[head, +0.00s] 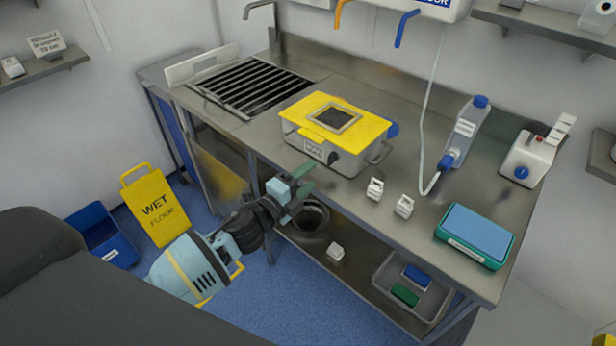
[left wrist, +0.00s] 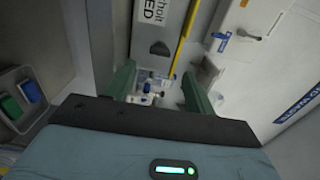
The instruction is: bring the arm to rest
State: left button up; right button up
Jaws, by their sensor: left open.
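My left arm (head: 205,262) comes in from the left of the head view and reaches toward the front edge of the table. My left gripper (head: 306,181) has green fingers and is open and empty. It is in front of the grey box with the yellow lid (head: 318,151), apart from it as far as I can tell. In the left wrist view the two green fingers (left wrist: 160,90) stand apart with nothing clearly held between them. My right gripper is in neither view.
The steel table (head: 330,197) has a front edge close to my gripper. A lower shelf holds a grey bin (head: 438,303). A yellow wet-floor sign (head: 155,207) stands left.

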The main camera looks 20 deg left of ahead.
pick_arm(q)
jog(key=s+d+f+n+g+y, duration=0.1)
jog(key=s+f+n+g+y, duration=0.2)
jog(key=s+f+n, duration=0.95)
jog(key=s+f+n+g+p, duration=0.1)
jog(key=s+f+n+g, duration=0.1)
jog(key=s, duration=1.1)
jog(key=s+f+n+g, duration=0.3)
jog(key=s+f+n, duration=0.2)
jog(key=s, duration=0.8)
jog(key=shift+a+f+y+p, duration=0.15)
jog(key=shift+f+y+p, duration=0.25)
jog(key=shift+f, duration=0.05)
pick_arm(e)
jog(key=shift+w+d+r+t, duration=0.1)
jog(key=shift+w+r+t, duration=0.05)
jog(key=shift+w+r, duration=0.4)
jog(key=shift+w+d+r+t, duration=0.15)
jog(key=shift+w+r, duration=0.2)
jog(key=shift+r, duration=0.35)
pick_arm(q)
jog(key=shift+n, duration=0.25)
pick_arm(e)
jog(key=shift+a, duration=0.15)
